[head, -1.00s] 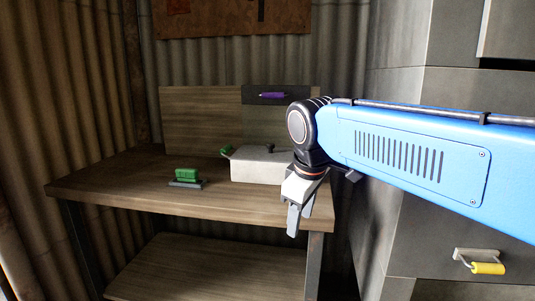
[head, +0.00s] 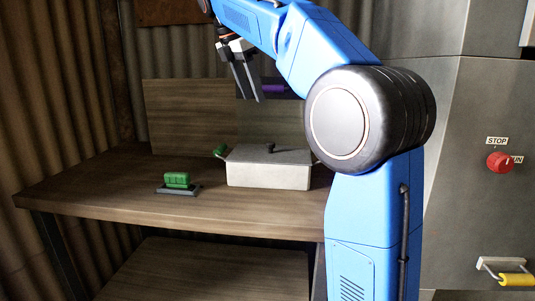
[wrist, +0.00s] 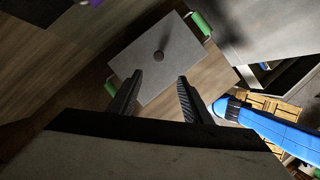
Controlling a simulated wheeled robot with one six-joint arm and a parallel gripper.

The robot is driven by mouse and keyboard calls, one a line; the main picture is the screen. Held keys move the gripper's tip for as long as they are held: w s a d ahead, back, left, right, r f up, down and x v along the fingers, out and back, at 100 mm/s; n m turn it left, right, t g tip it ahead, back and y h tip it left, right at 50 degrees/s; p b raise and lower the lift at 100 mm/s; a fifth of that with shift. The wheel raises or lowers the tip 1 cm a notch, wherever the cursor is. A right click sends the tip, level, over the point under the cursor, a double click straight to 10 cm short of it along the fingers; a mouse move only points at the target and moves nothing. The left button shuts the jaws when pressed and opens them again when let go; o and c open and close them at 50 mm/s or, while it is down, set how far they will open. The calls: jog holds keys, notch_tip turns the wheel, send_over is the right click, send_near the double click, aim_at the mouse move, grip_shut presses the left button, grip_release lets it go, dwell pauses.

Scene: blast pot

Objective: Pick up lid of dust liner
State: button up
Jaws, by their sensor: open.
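The dust liner is a pale grey box (head: 268,176) on the wooden workbench, with green handles at its ends. Part of the right end of the box is hidden behind my arm in the head view.
A green-handled block (head: 178,184) sits on the workbench (head: 110,195) left of the box. A dark panel with a purple handle (head: 272,88) is behind. At right, a grey cabinet has a red knob (head: 500,162) and yellow handle (head: 517,280).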

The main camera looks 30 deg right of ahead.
send_near(271, 143)
jog(key=x, duration=0.8)
jog(key=shift+w, duration=0.15)
dwell(0.3)
jog(key=shift+c, duration=0.7)
grip_shut()
